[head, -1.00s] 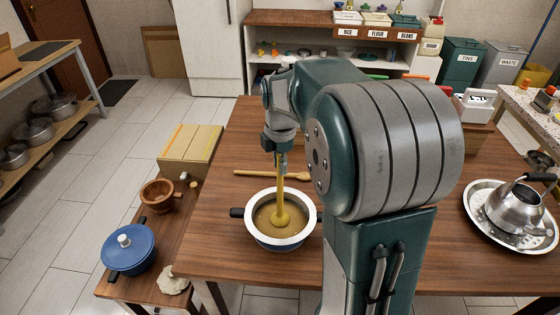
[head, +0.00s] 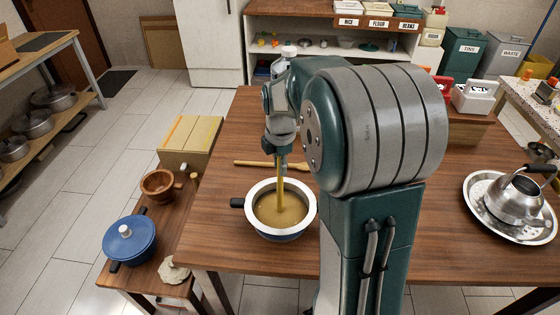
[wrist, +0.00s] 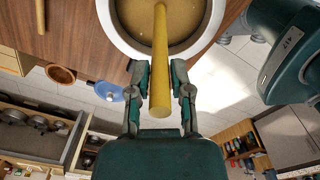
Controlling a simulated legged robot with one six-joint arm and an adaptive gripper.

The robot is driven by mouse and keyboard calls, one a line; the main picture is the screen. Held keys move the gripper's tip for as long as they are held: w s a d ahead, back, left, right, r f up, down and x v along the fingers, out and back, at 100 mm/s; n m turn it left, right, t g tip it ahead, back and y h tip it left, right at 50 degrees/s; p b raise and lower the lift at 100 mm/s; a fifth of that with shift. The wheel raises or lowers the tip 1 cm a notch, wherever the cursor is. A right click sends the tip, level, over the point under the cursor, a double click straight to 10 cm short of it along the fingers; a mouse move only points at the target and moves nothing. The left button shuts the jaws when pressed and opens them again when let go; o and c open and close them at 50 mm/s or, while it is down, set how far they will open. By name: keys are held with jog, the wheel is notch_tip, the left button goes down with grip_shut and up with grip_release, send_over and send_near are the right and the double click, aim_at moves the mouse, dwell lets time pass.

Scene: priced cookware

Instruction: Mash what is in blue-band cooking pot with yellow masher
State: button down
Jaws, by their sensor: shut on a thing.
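The blue-band cooking pot (head: 251,223) stands near the table's front edge, with a white rim, a dark handle at left and brown mash (head: 270,212) inside. My gripper (head: 279,152) is above the pot, shut on the yellow masher (head: 281,188). The masher points down into the pot, and its lower end is hidden in the mash. In the wrist view, the masher handle (wrist: 160,60) lies between the two fingers of my gripper (wrist: 160,82), with the pot rim (wrist: 113,33) beyond.
A wooden spoon (head: 256,163) lies behind the pot. A kettle (head: 515,197) on a metal tray (head: 477,215) is at the right. A blue lidded pot (head: 130,241) and a brown bowl (head: 158,187) stand on a low bench at left. My arm hides the table's middle.

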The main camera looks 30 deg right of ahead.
jog(key=r, duration=0.2)
jog(key=s+r, duration=0.1)
jog(key=shift+a, duration=0.35)
jog(key=shift+f, duration=0.1)
dwell(0.3)
jog(key=shift+w+d, duration=0.15)
jog(key=shift+d, duration=0.45)
dwell(1.0)
